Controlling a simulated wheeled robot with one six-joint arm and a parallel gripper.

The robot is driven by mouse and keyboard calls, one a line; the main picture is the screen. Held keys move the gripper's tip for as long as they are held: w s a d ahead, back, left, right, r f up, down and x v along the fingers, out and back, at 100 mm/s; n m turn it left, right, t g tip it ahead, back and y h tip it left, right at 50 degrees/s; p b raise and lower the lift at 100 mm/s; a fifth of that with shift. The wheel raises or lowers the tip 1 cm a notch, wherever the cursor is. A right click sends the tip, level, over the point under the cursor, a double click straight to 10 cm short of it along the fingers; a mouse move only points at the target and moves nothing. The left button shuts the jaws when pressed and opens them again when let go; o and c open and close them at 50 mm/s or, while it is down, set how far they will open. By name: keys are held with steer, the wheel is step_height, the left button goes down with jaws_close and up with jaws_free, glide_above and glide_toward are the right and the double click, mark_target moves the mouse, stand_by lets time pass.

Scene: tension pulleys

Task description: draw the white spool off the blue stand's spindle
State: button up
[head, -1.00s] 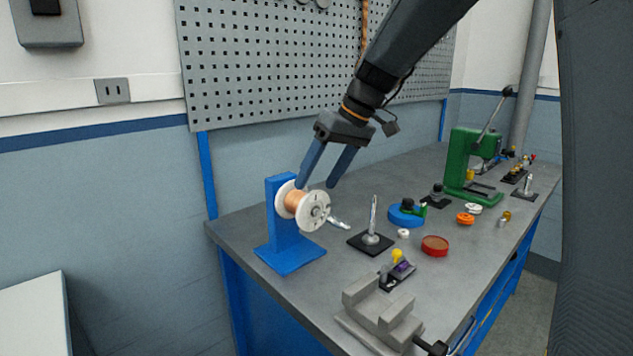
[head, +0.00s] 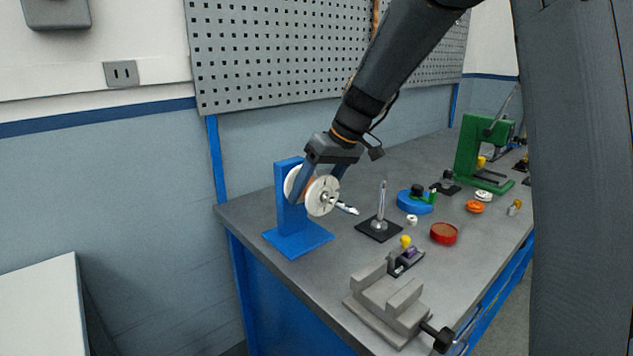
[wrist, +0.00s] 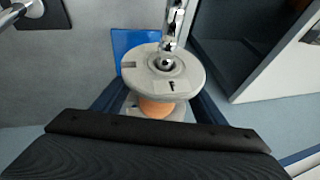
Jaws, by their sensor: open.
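The white spool (head: 322,196) with copper-coloured winding sits on the spindle of the blue stand (head: 291,212), at the left end of the bench. My gripper (head: 312,190) is lowered over the spool, with its open fingers reaching down beside the winding between the two flanges. In the wrist view the spool's outer flange (wrist: 163,72) faces the camera, with the metal spindle end (wrist: 172,35) sticking out of its hub. The fingers lie on either side of the spool, and contact cannot be told. Part of the blue stand (wrist: 128,42) shows behind the flange.
A black-based upright pin (head: 380,222) stands right of the spool. A grey vise (head: 392,305) is at the front edge. A blue disc (head: 415,204), a red dish (head: 444,234) and a green press (head: 475,150) stand further right. The pegboard wall (head: 270,60) is behind.

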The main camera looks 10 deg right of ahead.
mark_target(357, 211)
steer(key=c, duration=1.5)
steer(key=shift+s+d, duration=0.5)
steer(key=shift+s, duration=0.25)
steer(key=shift+s+d, duration=0.5)
steer(key=shift+s, duration=0.25)
stand_by(0.7)
steer(key=shift+s+d+b, duration=0.2)
steer(key=shift+s+d, duration=0.3)
steer(key=shift+s, duration=0.2)
steer(key=shift+s+d+b, duration=0.15)
steer(key=shift+s+d, duration=0.3)
steer(key=shift+s, duration=0.2)
steer(key=shift+s, duration=0.1)
steer(key=shift+s+d, duration=0.5)
steer(key=shift+s, duration=0.2)
steer(key=shift+s+d, duration=0.45)
steer(key=shift+s, duration=0.2)
steer(key=shift+s+d, duration=0.15)
stand_by(0.3)
steer(key=shift+s+d, duration=0.45)
steer(key=shift+s, duration=0.2)
steer(key=shift+s+d, duration=0.4)
steer(key=shift+s, duration=0.25)
